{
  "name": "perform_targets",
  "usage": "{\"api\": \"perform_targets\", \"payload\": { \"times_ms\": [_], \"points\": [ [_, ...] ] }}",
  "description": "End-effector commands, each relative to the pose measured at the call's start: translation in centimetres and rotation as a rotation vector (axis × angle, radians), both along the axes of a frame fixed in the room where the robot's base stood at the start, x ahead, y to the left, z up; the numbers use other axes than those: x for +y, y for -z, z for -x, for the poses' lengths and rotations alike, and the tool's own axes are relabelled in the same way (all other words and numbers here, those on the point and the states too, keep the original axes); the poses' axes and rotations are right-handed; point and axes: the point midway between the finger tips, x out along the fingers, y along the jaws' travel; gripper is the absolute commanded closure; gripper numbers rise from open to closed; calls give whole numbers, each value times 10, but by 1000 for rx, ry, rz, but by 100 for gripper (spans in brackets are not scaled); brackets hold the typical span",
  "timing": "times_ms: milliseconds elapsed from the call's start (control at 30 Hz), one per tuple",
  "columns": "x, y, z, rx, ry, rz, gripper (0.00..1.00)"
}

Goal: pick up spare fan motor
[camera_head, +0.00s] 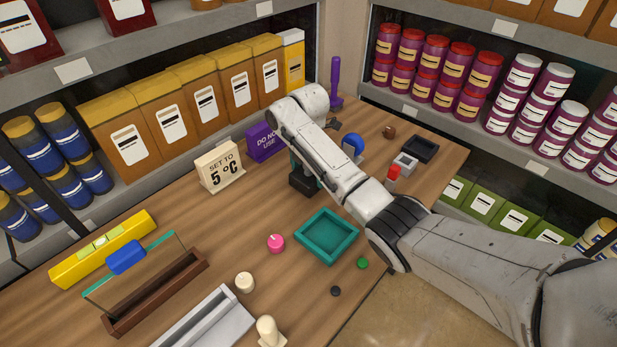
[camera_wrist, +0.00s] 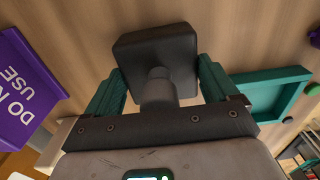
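A dark square block with a grey round stub, which looks like the spare fan motor (camera_wrist: 157,48), stands on the wooden table. In the head view the block (camera_head: 303,186) shows under my wrist, partly hidden by my arm. My gripper (camera_wrist: 160,78) points down over it. Its two teal fingers are spread, one on each side of the grey stub, with gaps visible on both sides. The fingertips lie near the block's edges; I cannot tell whether they touch. In the head view my gripper is mostly hidden behind my arm.
A purple "DO NOT USE" sign (camera_head: 263,142) stands close to the left and a teal tray (camera_head: 326,237) close to the right. A "SET TO 5°C" sign (camera_head: 220,168), a pink knob (camera_head: 276,243) and a blue round part (camera_head: 353,144) are also on the table.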

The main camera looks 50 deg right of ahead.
Motion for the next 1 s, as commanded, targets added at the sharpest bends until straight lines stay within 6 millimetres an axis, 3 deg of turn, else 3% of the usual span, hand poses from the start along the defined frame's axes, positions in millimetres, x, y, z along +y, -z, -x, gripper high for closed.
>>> {"api": "perform_targets", "payload": {
  "times_ms": [67, 633, 1000],
  "points": [
    [0, 0, 0, 0, 0, 0, 21],
    [0, 0, 0, 0, 0, 0, 76],
    [-1, -8, -2, -6, 0, 2, 76]
  ]
}}
